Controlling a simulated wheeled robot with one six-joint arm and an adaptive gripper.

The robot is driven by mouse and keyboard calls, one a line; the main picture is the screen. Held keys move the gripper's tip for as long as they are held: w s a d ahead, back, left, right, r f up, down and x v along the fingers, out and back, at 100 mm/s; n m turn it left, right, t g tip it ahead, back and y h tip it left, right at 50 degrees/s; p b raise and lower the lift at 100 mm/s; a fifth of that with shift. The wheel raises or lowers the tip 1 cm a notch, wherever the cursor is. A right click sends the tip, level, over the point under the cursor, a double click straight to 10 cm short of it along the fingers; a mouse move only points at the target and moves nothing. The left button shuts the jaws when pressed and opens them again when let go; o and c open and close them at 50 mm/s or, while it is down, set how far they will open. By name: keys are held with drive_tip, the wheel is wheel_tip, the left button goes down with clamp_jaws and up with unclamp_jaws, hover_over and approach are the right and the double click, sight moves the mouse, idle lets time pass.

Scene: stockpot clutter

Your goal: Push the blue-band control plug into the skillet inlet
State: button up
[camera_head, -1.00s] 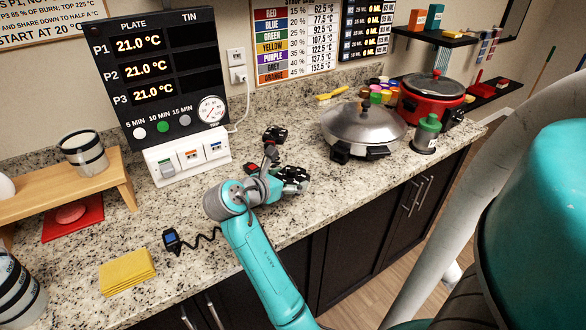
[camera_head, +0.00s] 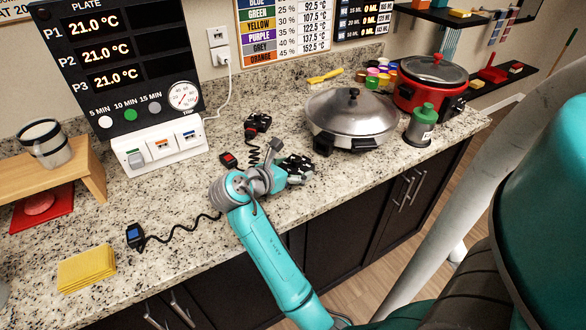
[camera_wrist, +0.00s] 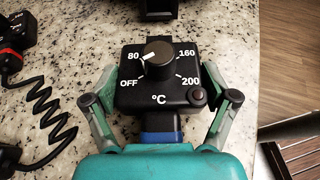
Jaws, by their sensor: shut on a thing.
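My gripper (camera_head: 300,172) is shut on the blue-band control plug (camera_wrist: 158,92), a black box with a temperature dial and a blue band at its near end. A finger presses each side of it in the wrist view. The dial pointer is near 80. The steel-lidded skillet (camera_head: 348,112) stands just behind and right of my gripper. A black block on the skillet's front shows at the top of the wrist view (camera_wrist: 157,8), ahead of the plug and apart from it. The inlet opening cannot be made out.
The blue cord end (camera_head: 135,235) lies at left, its coiled cord leading toward my gripper. A red-band plug (camera_head: 257,122) and its red cord end (camera_head: 229,160) lie close left. A green-topped bottle (camera_head: 421,125) and red pot (camera_head: 430,82) stand right. The counter's front edge is near.

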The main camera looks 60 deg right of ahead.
sight(305, 158)
drive_tip(key=shift+s+d, duration=0.25)
drive_tip(key=shift+d, duration=1.05)
drive_tip(key=shift+s+d, duration=0.25)
drive_tip(key=shift+d, duration=1.05)
drive_tip(key=shift+s+d, duration=0.25)
drive_tip(key=shift+d, duration=0.95)
drive_tip(key=o, duration=1.2)
drive_tip(key=shift+c, duration=0.2)
drive_tip(key=v, duration=1.2)
drive_tip(key=shift+r, duration=0.1)
